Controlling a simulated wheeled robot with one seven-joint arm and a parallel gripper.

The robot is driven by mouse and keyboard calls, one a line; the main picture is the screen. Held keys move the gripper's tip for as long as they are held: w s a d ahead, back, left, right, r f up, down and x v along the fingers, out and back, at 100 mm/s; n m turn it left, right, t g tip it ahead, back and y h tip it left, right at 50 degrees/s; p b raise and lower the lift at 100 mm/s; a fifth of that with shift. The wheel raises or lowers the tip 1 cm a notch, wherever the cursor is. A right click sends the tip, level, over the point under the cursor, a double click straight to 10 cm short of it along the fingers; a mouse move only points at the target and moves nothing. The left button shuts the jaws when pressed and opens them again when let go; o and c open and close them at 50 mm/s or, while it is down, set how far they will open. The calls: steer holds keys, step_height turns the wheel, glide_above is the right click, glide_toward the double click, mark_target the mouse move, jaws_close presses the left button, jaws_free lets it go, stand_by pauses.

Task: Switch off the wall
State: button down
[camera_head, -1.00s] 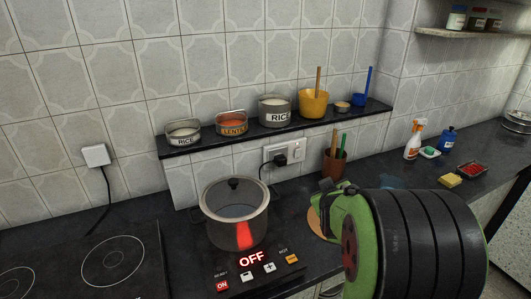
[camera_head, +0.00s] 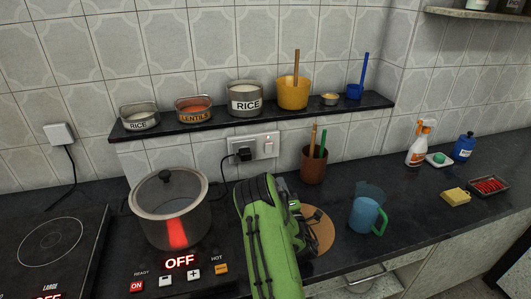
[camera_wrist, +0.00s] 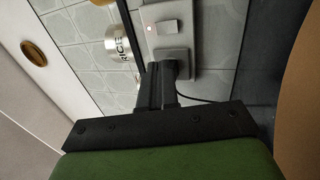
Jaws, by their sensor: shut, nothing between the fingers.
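The white wall switch plate (camera_head: 254,147) is on the tiles below the shelf, with a rocker switch (camera_head: 268,147) on its right and a black plug (camera_head: 243,154) in its left part. In the wrist view the plate appears turned, and a small red light glows beside the rocker (camera_wrist: 167,28). My gripper (camera_wrist: 163,72) is shut and empty, its black fingers pointing at the plate just below the rocker in that picture. I cannot tell whether they touch it. In the head view my green and black wrist is below the plate and the fingertips are hidden.
A lidded cooker (camera_head: 170,215) with a lit OFF display stands left of my arm. A brown utensil pot (camera_head: 313,166) and a blue mug (camera_head: 366,214) stand to the right. Tins and a yellow pot (camera_head: 292,94) line the shelf (camera_head: 340,107) above.

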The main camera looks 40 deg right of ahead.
mark_target(267, 145)
steer(key=x, duration=1.4)
steer(key=shift+d, duration=0.1)
steer(key=p, duration=0.2)
steer(key=r+g+p, duration=0.1)
steer(key=p, duration=0.1)
steer(key=shift+w+r+y, duration=0.2)
steer(key=shift+w+y, duration=0.1)
steer(key=shift+f+b, duration=0.3)
steer(key=shift+b, duration=0.15)
steer(key=shift+f, duration=0.1)
